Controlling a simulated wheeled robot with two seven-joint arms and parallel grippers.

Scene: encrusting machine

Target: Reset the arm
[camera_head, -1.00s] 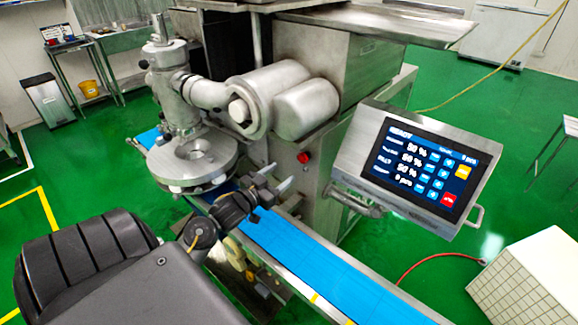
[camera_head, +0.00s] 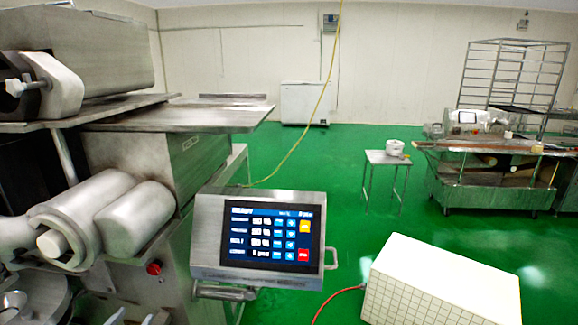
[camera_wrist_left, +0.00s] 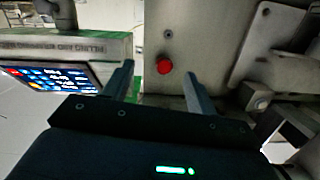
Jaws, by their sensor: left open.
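My left gripper (camera_head: 133,318) shows only by its fingertips at the bottom left edge of the head view, in front of the encrusting machine (camera_head: 190,155). In the left wrist view my left gripper (camera_wrist_left: 158,74) has its two fingers spread, with nothing between them. A red button (camera_wrist_left: 164,67) on the machine's steel side shows beyond the gap between the fingers. The red button (camera_head: 154,268) also shows in the head view, above the fingertips. The control screen (camera_head: 268,234) is lit, right of the gripper; it shows tilted in the wrist view (camera_wrist_left: 48,78). My right gripper is not in view.
A white tiled box (camera_head: 440,282) stands at the lower right, with a red hose beside it. A small steel table (camera_head: 386,158), a white chest (camera_head: 304,103) and another machine (camera_head: 480,175) stand farther back. Green floor lies open between them.

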